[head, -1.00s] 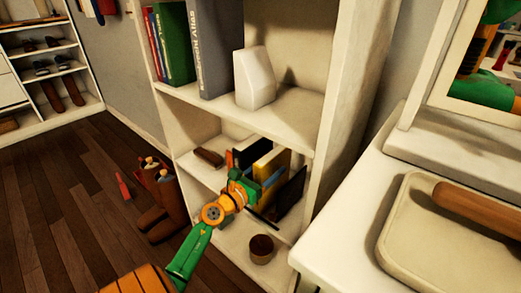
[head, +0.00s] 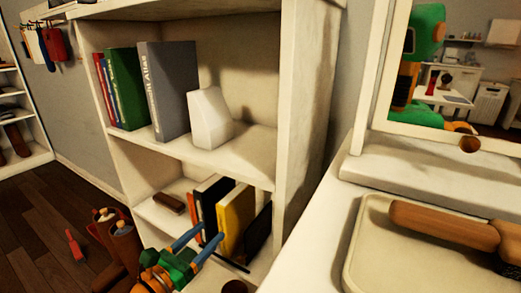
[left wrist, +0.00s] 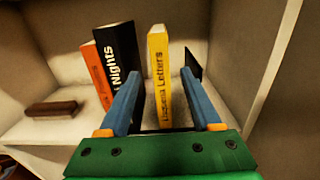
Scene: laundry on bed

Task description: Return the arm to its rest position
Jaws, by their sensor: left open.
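My left gripper (head: 210,234) is low in the head view, in front of the books on the lower shelf. Its two blue fingers are apart and point into the shelf, with nothing seen clamped between them. In the left wrist view the open fingers (left wrist: 161,74) frame the spine of an upright yellow book (left wrist: 158,65). The yellow book (head: 236,218) also shows in the head view. I cannot tell how far the fingertips are from it. My right gripper is not in view.
A black book (left wrist: 118,62) and an orange book (left wrist: 96,75) lean left of the yellow one. A brown block (left wrist: 51,108) lies on the shelf. Boots (head: 122,245) stand on the floor at left. A white counter with a tray (head: 365,240) and rolling pin is at right.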

